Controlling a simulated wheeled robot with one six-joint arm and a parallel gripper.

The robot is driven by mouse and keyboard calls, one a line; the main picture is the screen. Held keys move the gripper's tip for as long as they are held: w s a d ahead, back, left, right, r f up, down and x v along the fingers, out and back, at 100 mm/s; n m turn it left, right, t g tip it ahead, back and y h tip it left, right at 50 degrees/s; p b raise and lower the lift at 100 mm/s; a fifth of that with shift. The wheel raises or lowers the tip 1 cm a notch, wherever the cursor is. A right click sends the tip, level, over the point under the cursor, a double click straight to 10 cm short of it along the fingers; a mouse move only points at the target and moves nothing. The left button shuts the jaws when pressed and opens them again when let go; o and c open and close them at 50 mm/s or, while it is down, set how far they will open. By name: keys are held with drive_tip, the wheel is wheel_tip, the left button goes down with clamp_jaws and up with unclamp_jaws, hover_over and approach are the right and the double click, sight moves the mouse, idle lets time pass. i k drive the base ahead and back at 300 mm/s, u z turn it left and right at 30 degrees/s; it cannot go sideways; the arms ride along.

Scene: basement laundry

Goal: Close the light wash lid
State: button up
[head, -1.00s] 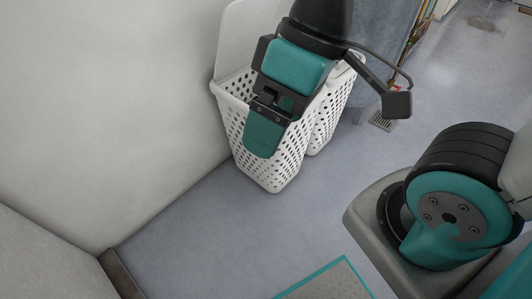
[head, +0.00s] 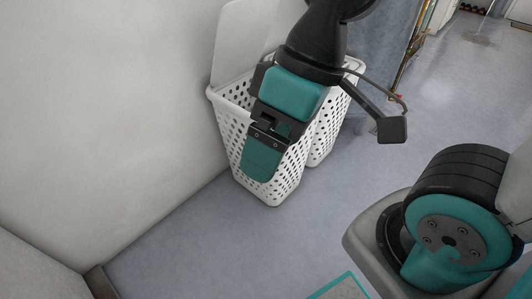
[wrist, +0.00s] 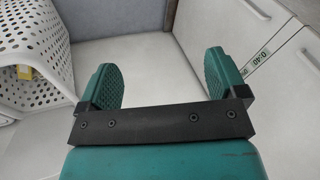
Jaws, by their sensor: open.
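Two white perforated hampers stand against the wall in the head view. The near hamper (head: 272,190) has its plain white lid (head: 232,45) raised, leaning toward the wall. I cannot read which hamper is the light wash. My gripper (head: 262,163) is in front of the near hamper in the head view and hides part of its rim and front. In the wrist view, my gripper (wrist: 163,68) has its two teal fingers wide apart with nothing between them. A perforated white hamper wall (wrist: 52,50) is left of the fingers there, apart from them.
The second hamper (head: 323,140) stands behind the near one, partly hidden by my arm. A blue-grey fabric-like surface (head: 377,60) is beyond it. In the wrist view, white panels (wrist: 225,20) with a small label (wrist: 262,54) are at right. The floor (head: 200,245) in front is clear.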

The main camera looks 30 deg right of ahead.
sight(244, 25)
drive_tip(key=u, duration=0.05)
drive_tip(key=k, duration=0.6)
drive_tip(key=z, duration=0.8)
drive_tip(key=i, duration=1.85)
drive_tip(key=u, duration=0.8)
